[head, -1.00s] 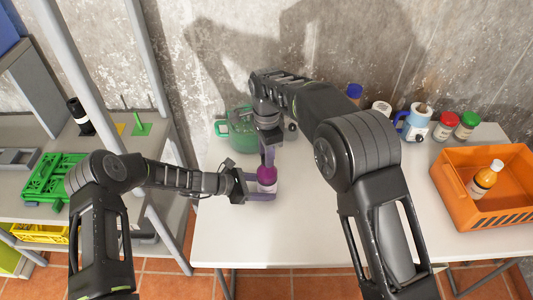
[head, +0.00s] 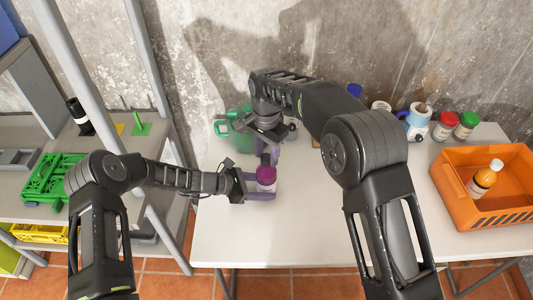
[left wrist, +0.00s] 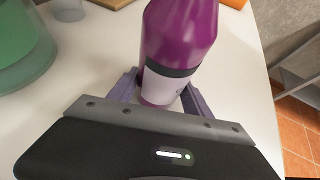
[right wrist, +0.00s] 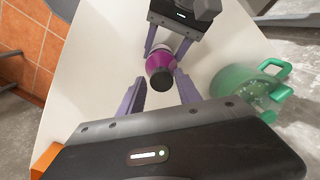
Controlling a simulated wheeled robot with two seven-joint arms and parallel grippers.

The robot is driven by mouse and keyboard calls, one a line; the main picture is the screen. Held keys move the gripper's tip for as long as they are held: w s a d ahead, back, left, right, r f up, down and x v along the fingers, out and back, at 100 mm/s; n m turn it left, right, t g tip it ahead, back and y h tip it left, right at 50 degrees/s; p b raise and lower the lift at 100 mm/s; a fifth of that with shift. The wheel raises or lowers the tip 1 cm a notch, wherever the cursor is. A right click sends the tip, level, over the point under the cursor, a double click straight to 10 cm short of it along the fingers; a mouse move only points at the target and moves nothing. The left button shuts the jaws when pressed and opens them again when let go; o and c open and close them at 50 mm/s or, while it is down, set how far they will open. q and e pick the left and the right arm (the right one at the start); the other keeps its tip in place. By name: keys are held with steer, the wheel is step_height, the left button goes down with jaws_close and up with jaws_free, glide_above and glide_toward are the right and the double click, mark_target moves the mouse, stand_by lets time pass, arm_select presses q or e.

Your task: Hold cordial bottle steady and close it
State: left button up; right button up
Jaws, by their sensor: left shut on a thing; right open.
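The cordial bottle (head: 266,180) is purple with a pale label and stands upright on the white table. My left gripper (head: 262,190) is shut around its lower body, at the label, as the left wrist view also shows (left wrist: 160,88). A dark cap (right wrist: 160,79) sits on top of the bottle in the right wrist view. I cannot tell how tight it is. My right gripper (right wrist: 160,76) is open, its fingers apart on either side of the cap's line of sight. In the head view it is just behind and above the bottle top. The left wrist view cuts off the bottle's top.
A green watering can (head: 235,132) stands behind and left of the bottle. The table front is clear.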

steer(key=n, duration=0.7)
steer(key=shift+n, duration=0.4)
jaws_close()
